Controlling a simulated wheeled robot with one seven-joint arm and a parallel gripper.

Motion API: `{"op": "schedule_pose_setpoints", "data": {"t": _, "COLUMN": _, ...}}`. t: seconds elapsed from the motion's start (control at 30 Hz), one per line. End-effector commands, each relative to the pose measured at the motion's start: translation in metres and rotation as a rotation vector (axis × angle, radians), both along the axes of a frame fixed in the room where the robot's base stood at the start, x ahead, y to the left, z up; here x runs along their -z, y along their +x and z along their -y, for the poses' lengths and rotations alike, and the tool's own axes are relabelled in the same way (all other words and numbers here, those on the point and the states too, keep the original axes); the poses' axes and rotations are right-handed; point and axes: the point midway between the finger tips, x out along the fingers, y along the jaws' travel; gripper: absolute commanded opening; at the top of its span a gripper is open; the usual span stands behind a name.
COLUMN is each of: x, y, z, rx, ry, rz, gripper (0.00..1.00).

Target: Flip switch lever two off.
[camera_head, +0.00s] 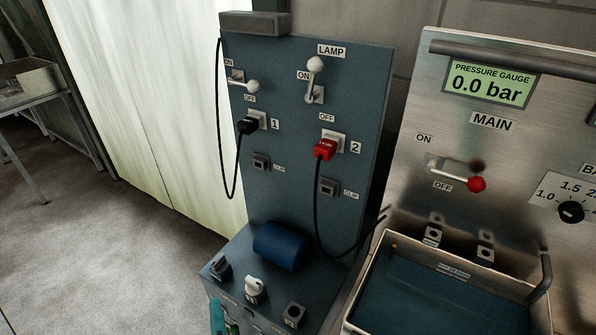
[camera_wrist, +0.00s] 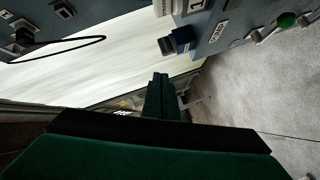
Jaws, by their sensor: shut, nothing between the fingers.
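Switch lever two (camera_head: 315,78), a white-knobbed toggle under the LAMP label, is on the right of the blue panel (camera_head: 290,130) in the head view. Its knob points up, by the ON label. Lever one (camera_head: 246,84) is on the left, its white knob low, near OFF. A red plug (camera_head: 325,149) sits in socket 2 and a black plug (camera_head: 248,126) in socket 1. My gripper (camera_wrist: 161,80), dark green, has its fingers together and empty in the wrist view, apart from both levers. Neither lever is clearly seen in the wrist view.
A blue roller (camera_head: 280,246) and several knobs stand on the ledge below the panel. The steel MAIN panel (camera_head: 500,140) with a red-knobbed lever (camera_head: 476,184) and a tray (camera_head: 450,300) is at right. Cables hang from both plugs. Open floor (camera_head: 130,240) lies left.

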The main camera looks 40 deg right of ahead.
Motion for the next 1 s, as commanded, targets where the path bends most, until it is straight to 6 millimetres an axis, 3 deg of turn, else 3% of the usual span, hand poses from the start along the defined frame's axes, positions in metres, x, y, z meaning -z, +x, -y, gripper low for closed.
{"op": "schedule_pose_setpoints", "data": {"t": 0.03, "x": -0.016, "y": 0.018, "z": 0.009, "rx": 0.021, "ry": -0.051, "rz": 0.004, "gripper": 0.00}}
{"op": "schedule_pose_setpoints", "data": {"t": 0.2, "x": -0.062, "y": 0.062, "z": 0.039, "rx": 0.101, "ry": -0.219, "rz": -0.024, "gripper": 0.00}}
{"op": "schedule_pose_setpoints", "data": {"t": 0.5, "x": -0.168, "y": 0.114, "z": 0.096, "rx": 0.275, "ry": -0.467, "rz": -0.097, "gripper": 0.00}}
{"op": "schedule_pose_setpoints", "data": {"t": 0.77, "x": -0.275, "y": 0.128, "z": 0.142, "rx": 0.448, "ry": -0.615, "rz": -0.186, "gripper": 0.00}}
{"op": "schedule_pose_setpoints", "data": {"t": 1.0, "x": -0.378, "y": 0.112, "z": 0.177, "rx": 0.607, "ry": -0.690, "rz": -0.286, "gripper": 0.00}}
